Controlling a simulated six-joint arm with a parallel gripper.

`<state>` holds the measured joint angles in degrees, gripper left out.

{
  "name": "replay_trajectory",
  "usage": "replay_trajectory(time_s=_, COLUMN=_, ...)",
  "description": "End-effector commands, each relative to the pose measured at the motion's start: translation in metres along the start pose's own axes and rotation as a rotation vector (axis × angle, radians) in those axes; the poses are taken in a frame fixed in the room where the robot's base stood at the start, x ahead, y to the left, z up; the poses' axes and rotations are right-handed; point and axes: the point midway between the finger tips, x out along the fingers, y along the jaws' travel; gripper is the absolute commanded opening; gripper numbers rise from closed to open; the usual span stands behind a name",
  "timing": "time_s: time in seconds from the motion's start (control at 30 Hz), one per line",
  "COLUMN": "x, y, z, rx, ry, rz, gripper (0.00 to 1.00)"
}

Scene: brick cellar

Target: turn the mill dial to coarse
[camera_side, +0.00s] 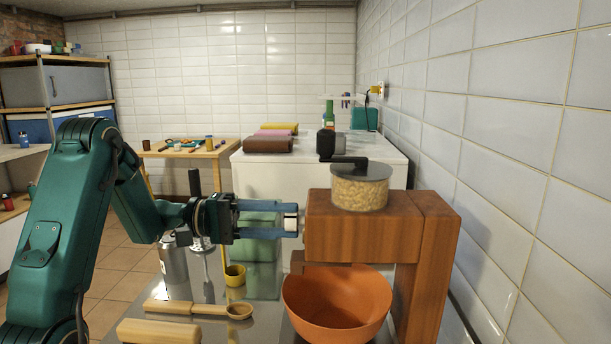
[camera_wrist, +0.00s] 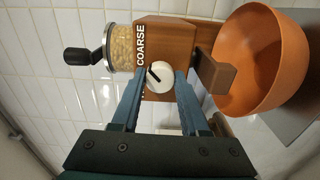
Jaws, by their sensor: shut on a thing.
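The wooden mill (camera_side: 350,235) stands at the right in the side view, with a glass hopper of pale grain (camera_side: 360,190) and a dark crank on top. Its white dial (camera_wrist: 160,79) shows on the mill face in the wrist view, with a black pointer mark slanting to the upper left. The word COARSE (camera_wrist: 140,44) is printed sideways on the wood above and left of the dial; lettering lower down is hidden by a finger. My gripper (camera_side: 290,220) reaches level to the dial, and its blue fingers (camera_wrist: 160,84) are shut on it from both sides.
An orange bowl (camera_side: 335,325) stands under the mill's spout. A tiled wall (camera_side: 520,150) is close on the right.

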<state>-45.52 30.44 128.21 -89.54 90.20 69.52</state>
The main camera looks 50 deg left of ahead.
Motion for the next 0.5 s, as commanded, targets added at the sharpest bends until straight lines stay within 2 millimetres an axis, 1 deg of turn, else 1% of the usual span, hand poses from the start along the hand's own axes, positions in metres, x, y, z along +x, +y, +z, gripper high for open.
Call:
replay_trajectory(time_s=0.03, x=0.0004, y=0.0003, z=0.0007, rx=0.002, ry=-0.004, rz=0.001, gripper=0.00)
replay_trajectory(time_s=0.07, x=0.0004, y=0.0003, z=0.0008, rx=0.002, ry=-0.004, rz=0.001, gripper=0.52)
replay_trajectory(time_s=0.1, x=0.0004, y=0.0003, z=0.0007, rx=0.002, ry=-0.004, rz=0.001, gripper=0.67)
replay_trajectory(time_s=0.13, x=0.0004, y=0.0003, z=0.0007, rx=0.002, ry=-0.003, rz=0.001, gripper=0.74)
replay_trajectory(time_s=0.4, x=0.0001, y=0.0001, z=0.0002, rx=0.001, ry=-0.001, rz=0.000, gripper=0.74)
replay_trajectory(time_s=0.5, x=-0.0031, y=0.0001, z=-0.0003, rx=0.001, ry=0.000, rz=0.000, gripper=0.74)
